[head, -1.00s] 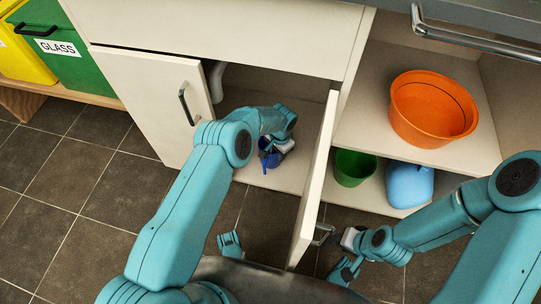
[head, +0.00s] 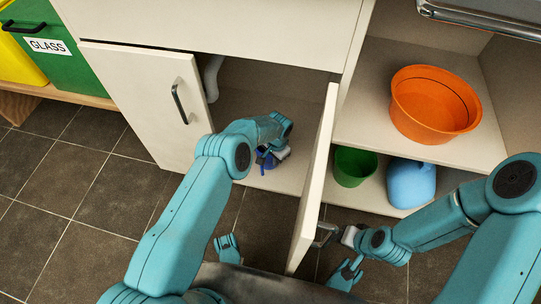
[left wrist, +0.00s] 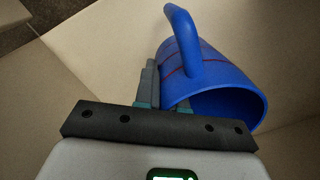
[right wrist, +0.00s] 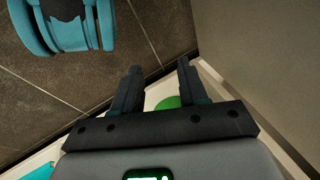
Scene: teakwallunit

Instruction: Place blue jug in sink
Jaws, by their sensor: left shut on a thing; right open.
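The dark blue jug (head: 267,161) is inside the open lower cupboard, mostly covered by my left gripper (head: 277,152) in the head view. In the left wrist view the jug (left wrist: 212,85) is tilted on its side, with its handle up and its mouth facing lower right. My left gripper (left wrist: 150,92) is shut on the jug's wall. I cannot tell whether the jug touches the cupboard floor. My right gripper (right wrist: 157,90) is open and empty, beside the cupboard door's handle in the head view.
The left cupboard door (head: 150,105) and right door (head: 315,185) stand open around my left arm. The orange tub (head: 434,105) is on the right shelf; the green bucket (head: 355,166) and light blue container (head: 410,184) are below it. Green and yellow bins stand far left.

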